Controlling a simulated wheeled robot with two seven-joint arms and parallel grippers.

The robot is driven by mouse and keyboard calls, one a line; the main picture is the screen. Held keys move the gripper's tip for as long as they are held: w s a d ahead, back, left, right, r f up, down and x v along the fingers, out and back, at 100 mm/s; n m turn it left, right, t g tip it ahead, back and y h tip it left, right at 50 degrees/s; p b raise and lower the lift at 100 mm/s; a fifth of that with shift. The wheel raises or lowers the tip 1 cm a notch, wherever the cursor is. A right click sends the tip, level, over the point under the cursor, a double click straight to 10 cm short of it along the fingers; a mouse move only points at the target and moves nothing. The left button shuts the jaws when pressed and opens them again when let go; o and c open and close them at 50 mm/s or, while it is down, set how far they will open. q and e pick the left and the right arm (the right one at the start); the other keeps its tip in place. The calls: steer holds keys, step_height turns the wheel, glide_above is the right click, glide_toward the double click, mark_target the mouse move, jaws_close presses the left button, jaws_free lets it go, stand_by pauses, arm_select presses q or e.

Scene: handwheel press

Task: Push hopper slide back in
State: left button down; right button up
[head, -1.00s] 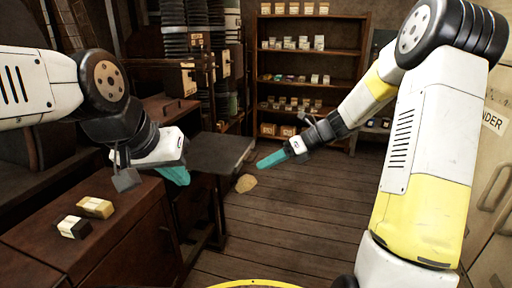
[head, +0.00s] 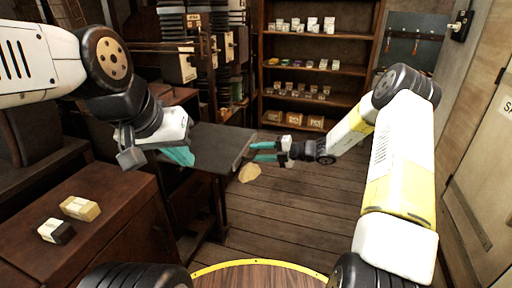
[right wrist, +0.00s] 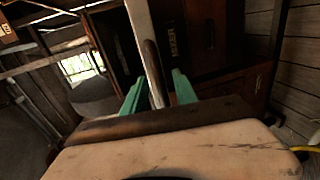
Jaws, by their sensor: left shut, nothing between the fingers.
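No part is plainly marked as the hopper slide, and I cannot tell which it is. Dark stacked units with pale labelled fronts (head: 187,66) stand at the back left in the head view. My left gripper (head: 180,156) has teal fingers together, empty, in front of the dark flat-topped table (head: 212,137). My right gripper (head: 262,151) is by that table's right edge, its teal fingers apart. In the right wrist view the fingers stand either side of a pale upright bar (right wrist: 146,40); I cannot tell whether they touch it.
Two small blocks, one tan (head: 80,208) and one dark with a pale top (head: 56,231), lie on the brown cabinet (head: 115,215) at left. A tan lump (head: 249,173) shows beside the table's corner. Shelves (head: 310,69) stand at the back. The plank floor (head: 310,200) is clear.

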steer(key=shift+w+a+f, duration=0.1)
steer(key=shift+w+a, duration=0.05)
steer(key=shift+a, duration=0.35)
steer(key=shift+c, duration=0.4)
jaws_close()
stand_by(0.7)
